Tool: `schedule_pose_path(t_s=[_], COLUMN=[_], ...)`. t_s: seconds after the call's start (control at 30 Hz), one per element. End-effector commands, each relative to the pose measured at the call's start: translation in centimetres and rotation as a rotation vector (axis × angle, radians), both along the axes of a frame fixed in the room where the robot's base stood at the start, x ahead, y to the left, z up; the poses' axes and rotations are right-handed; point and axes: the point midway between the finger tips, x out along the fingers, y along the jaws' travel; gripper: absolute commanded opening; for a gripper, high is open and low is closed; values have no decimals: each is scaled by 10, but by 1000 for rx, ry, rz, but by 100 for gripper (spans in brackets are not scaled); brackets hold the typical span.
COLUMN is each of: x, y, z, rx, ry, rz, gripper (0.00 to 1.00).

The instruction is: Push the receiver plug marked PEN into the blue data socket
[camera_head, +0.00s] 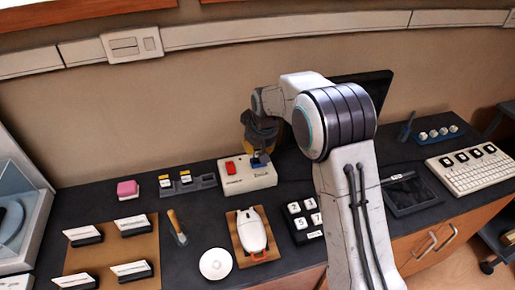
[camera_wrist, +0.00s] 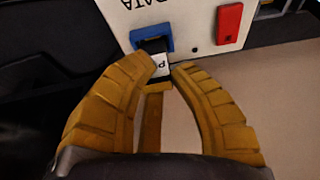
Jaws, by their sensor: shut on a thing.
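The plug (camera_wrist: 159,64) has a white label showing a letter P and a dark front end. In the wrist view my gripper (camera_wrist: 167,67) is shut on it, with yellow fingers on either side. The plug's dark end lies within the outline of the blue data socket (camera_wrist: 136,37); how deep it sits I cannot tell. The blue socket also shows on the white box in the head view (camera_head: 260,162), right below my gripper (camera_head: 258,151). My gripper hides the plug in the head view.
A dark holder (camera_head: 205,184) with yellow-marked pieces stands left of the box. A mouse (camera_head: 251,230) on a wooden board and a block of keys (camera_head: 303,217) lie in front.

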Motion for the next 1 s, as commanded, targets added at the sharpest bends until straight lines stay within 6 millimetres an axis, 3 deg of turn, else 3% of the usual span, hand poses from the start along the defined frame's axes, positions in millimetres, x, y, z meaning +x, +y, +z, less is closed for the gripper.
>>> schedule_pose_path(t_s=[1.0], x=[0], y=[0], z=[-14], rx=[0], ry=[0], rz=[0], gripper=[2])
